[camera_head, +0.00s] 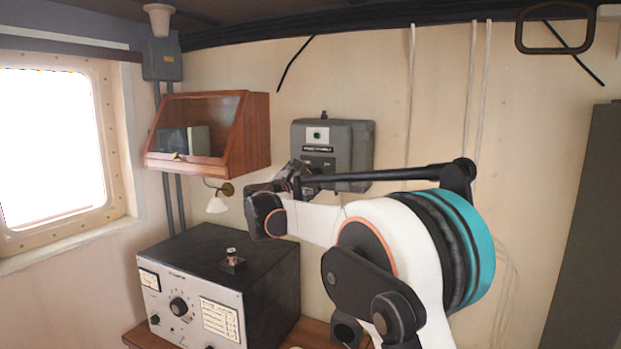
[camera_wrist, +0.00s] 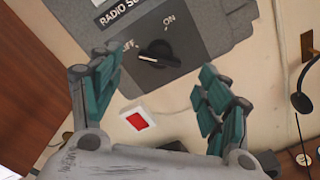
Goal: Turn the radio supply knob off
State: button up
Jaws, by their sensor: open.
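The radio supply box (camera_wrist: 205,45) is a grey unit on the wall, with "OFF" and "ON" labels. Its black knob (camera_wrist: 158,54) sits below and between these labels in the wrist view, and a white line shows on its left half. I cannot tell for certain which label it is set to. The box (camera_head: 355,148) also shows in the head view, where my arm covers its lower part and the knob is not visible. My gripper (camera_wrist: 160,88) is open, its teal-padded fingers spread left and right below the knob, with nothing between them. It also shows in the head view (camera_head: 288,180).
A wooden cabinet (camera_head: 258,130) with a glass front hangs left of the box, with a small lamp (camera_head: 216,204) below it. A radio set (camera_head: 220,265) stands on the wooden desk. A red square (camera_wrist: 137,120) in a white frame lies below the box in the wrist view.

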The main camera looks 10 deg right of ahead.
jog(key=v, duration=0.6)
jog(key=shift+s+a, duration=0.25)
jog(key=shift+s, duration=0.05)
jog(key=shift+d, duration=0.1)
jog(key=s+d+f+m+g+y+b, duration=0.25)
jog(key=s+d+f+m+b, duration=0.35)
jog(key=s+f, duration=0.5)
jog(key=s+d+f+m+g+y+b, duration=0.1)
jog(key=s+d+f+m+g+b, duration=0.2)
jog(key=s+d+f+b, duration=0.8)
jog(key=s+a+f+m+g+y+b, duration=0.1)
jog(key=s+a+f+m+y+b, duration=0.2)
jog(key=s+f, duration=1)
jog(key=s+a+f+m+g+y+b, duration=0.1)
jog(key=s+a+f+m+y+b, duration=0.3)
jog(key=s+f, duration=1)
jog(key=s+a+m+b, duration=0.1)
jog(key=a+m+b, duration=0.1)
jog(key=a+m, duration=0.1)
jog(key=shift+s+m, duration=0.35)
jog(key=shift+m, duration=0.15)
